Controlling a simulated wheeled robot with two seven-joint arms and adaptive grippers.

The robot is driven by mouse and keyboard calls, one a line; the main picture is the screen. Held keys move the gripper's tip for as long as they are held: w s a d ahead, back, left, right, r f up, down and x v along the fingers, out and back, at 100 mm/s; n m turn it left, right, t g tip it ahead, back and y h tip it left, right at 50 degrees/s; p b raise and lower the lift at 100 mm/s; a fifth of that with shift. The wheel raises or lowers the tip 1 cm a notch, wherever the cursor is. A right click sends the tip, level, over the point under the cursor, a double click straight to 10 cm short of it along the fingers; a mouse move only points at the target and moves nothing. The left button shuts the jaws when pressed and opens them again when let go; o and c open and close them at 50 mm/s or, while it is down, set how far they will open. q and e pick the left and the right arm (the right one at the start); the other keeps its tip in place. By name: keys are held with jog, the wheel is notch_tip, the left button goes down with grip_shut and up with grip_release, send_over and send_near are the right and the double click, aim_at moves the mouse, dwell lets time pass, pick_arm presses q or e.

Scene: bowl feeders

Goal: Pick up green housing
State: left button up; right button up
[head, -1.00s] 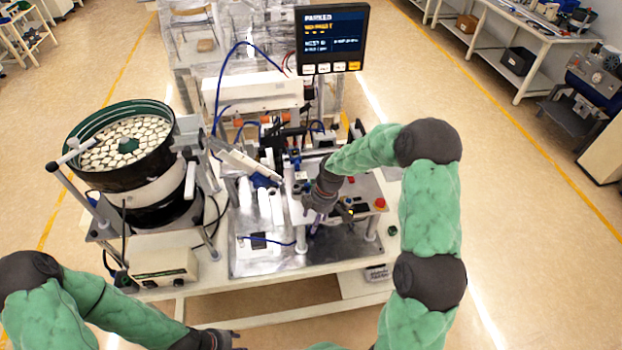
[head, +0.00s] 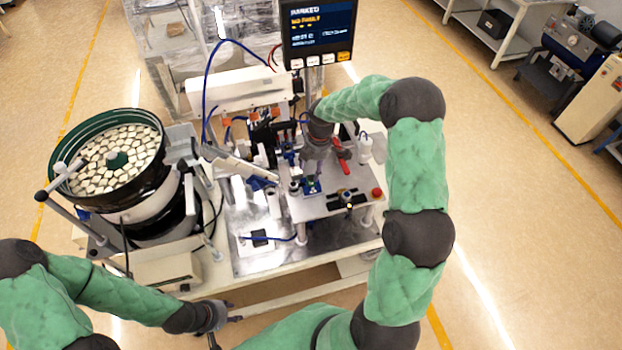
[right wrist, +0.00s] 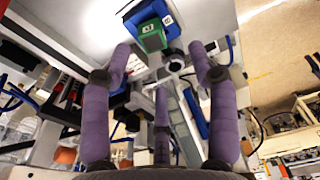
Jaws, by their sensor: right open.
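The green housing (right wrist: 152,38) is a small green block with a white marked face. It sits in a blue holder (right wrist: 150,15) in the right wrist view, ahead of my right gripper (right wrist: 160,62). That gripper's purple fingers are spread with nothing between them. In the head view, my right gripper (head: 314,168) hangs over the machine's plate, close to the blue holder (head: 312,187); the housing is too small there to make out clearly. My left gripper (head: 228,328) is low at the front, away from the machine, with its fingers apart and empty.
A bowl feeder (head: 115,160) full of pale parts stands left of the machine. A red-handled clamp (head: 341,148) and a red button (head: 377,194) are near my right gripper. A display (head: 318,38) rises behind.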

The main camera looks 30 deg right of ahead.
aim_at(311, 178)
jog(key=shift+w+f, duration=0.3)
jog(key=shift+f, duration=0.3)
notch_tip(311, 178, down, 4)
jog(key=shift+w+r+p, duration=0.1)
jog(key=shift+p, duration=0.7)
jog(key=shift+w+a+f, duration=0.1)
jog(key=shift+f, duration=0.45)
jog(key=shift+c, duration=0.8)
jog(key=c, duration=0.9)
jog(key=shift+r, duration=0.1)
